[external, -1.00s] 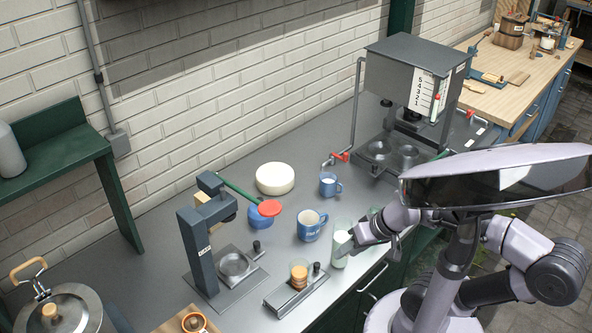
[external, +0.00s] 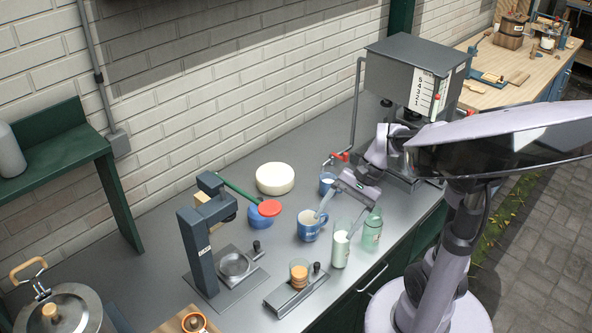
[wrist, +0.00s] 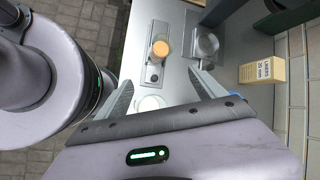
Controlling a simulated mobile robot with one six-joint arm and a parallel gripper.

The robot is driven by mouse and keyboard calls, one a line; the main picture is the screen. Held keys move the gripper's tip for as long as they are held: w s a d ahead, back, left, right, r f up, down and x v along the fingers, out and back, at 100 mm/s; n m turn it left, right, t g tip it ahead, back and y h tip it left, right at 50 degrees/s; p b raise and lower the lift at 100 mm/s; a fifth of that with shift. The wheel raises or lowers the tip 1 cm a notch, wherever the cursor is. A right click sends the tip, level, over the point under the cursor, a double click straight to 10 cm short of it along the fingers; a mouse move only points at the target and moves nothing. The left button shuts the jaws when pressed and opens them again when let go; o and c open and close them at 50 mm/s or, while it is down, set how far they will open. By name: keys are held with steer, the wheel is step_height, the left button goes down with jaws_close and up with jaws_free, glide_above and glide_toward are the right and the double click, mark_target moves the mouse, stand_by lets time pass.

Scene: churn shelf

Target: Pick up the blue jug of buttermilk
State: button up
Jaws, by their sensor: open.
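A blue jug (external: 308,232) with pale lettering stands on the grey counter, partly covered by one finger of my gripper. A smaller blue jug (external: 327,184) with pale contents stands behind it, partly hidden by my gripper. I cannot read which one is marked buttermilk. My gripper (external: 340,213) is open, with nothing seen held, reaching over the counter; one finger overlaps the near blue jug's rim in the external view, but contact is unclear. In the wrist view my open gripper (wrist: 160,80) points down the counter, and a pale round top (wrist: 150,103) shows between the fingers.
A glass of milk (external: 340,249) and a green-tinted bottle (external: 372,231) stand close in front of the gripper. A blue pot (external: 259,218) with a red disc, a white cheese wheel (external: 275,178), a dark press (external: 200,245) and a grey dispenser (external: 400,70) are nearby.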

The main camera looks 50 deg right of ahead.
steer(key=w+d+f+m+t+y+p, duration=0.1)
steer(key=w+d+m+t+y, duration=0.3)
steer(key=d, duration=0.3)
steer(key=w+d+f+m+t+y+p, duration=0.1)
steer(key=w+d+m+t+p, duration=0.15)
steer(key=w+d+m, duration=0.35)
steer(key=m+t+h, duration=0.7)
steer(key=m+t, duration=0.2)
steer(key=m, duration=0.1)
glide_toward(330, 180)
steer(key=s+r, duration=0.1)
steer(key=s, duration=0.2)
steer(key=s+a+r, duration=0.1)
steer(key=s, duration=0.2)
steer(key=s+r+p, duration=0.1)
steer(key=s, duration=0.2)
steer(key=shift+a+r, duration=0.2)
steer(key=shift+a, duration=0.15)
steer(key=shift+h, duration=0.4)
steer(key=b+x, duration=0.1)
steer(key=x, duration=0.4)
steer(key=b+x, duration=0.2)
steer(key=x, duration=0.4)
steer(key=f+b+x, duration=0.1)
steer(key=x, duration=0.4)
steer(key=shift+w+d, duration=0.15)
steer(key=shift+w, duration=0.55)
steer(key=shift+r, duration=0.1)
jaws_close()
